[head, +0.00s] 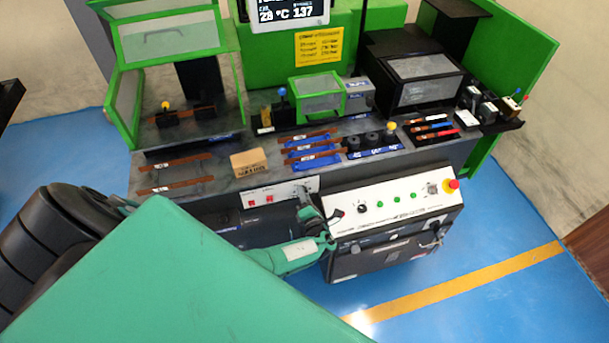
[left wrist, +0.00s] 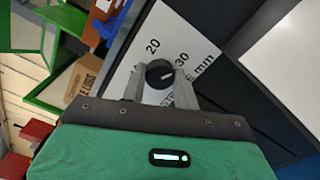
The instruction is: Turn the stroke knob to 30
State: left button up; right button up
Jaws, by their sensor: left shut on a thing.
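The stroke knob (left wrist: 159,74) is a round black knob with a light pointer line, on a white scale plate (left wrist: 196,42) in the left wrist view. The plate reads 20, 30 and mm, with part of STROKE showing. The pointer line faces right and slightly up, roughly toward the 30 side; exact alignment is hard to tell. My left gripper (left wrist: 159,82) has its two grey fingers on either side of the knob, shut on it. In the head view my left gripper (head: 328,240) is at the left end of the control panel, and the knob cannot be made out there.
The sloped control panel (head: 395,208) carries another black knob, green buttons and a red emergency stop (head: 451,185). A cardboard box (head: 249,162) and several copper bars lie on the bench above. The blue floor right of the panel is clear.

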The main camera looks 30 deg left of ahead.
pick_arm(q)
jog(key=shift+s+f+m, duration=0.1)
jog(key=shift+f+m, duration=0.05)
jog(key=shift+m, duration=0.25)
jog(key=o, duration=1)
jog(key=v, duration=1.3)
jog(key=shift+s+d+b, duration=0.2)
jog(key=shift+d+b, duration=0.1)
jog(key=shift+d, duration=0.05)
